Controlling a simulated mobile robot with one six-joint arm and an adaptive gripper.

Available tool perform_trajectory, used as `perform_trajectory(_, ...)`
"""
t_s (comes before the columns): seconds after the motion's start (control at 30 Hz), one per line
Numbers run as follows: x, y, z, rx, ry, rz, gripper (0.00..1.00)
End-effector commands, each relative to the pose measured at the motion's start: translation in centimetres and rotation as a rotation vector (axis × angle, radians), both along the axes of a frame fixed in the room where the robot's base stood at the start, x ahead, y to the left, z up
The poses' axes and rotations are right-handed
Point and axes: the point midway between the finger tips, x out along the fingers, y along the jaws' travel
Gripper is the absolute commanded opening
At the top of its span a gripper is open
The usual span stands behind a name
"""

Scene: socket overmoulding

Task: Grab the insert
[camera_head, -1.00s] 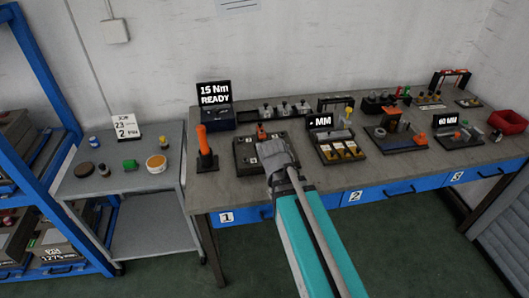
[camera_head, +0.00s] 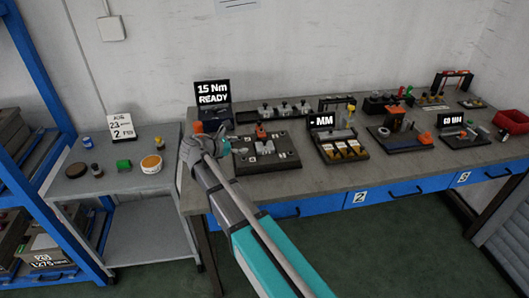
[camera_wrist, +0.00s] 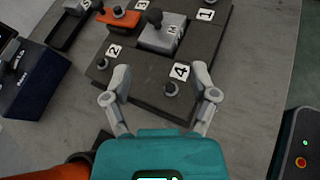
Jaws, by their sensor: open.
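No part is marked as the insert, so I cannot tell which one it is. A dark plate (camera_head: 285,163) with numbered spots lies at the left of the bench; it also shows in the wrist view (camera_wrist: 140,62). On it sit an orange piece (camera_wrist: 122,22) with a dark knob and a grey block (camera_wrist: 165,36) with a dark knob. My gripper (camera_wrist: 161,84) is open and empty, its fingers over the plate's near edge around spot 4. In the head view my gripper (camera_head: 224,146) is at the plate's left side.
Behind the plate stand a "15 Nm READY" display (camera_head: 213,92) and a rack of metal parts (camera_head: 258,117). Other fixtures, such as the gauge tray (camera_head: 340,153), stand to the right. A grey side table (camera_head: 125,183) is at left. An orange tool (camera_wrist: 62,168) lies close by my gripper.

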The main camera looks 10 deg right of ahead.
Motion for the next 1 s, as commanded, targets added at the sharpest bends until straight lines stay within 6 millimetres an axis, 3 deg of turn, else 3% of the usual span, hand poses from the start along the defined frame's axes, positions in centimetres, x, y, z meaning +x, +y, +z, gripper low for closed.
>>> perform_trajectory(0.53, 0.4, -0.2, -0.2, -0.015, 0.007, 0.009, 0.75)
perform_trajectory(1.0, 3.4, -5.0, -2.6, -0.014, 0.007, 0.008, 0.75)
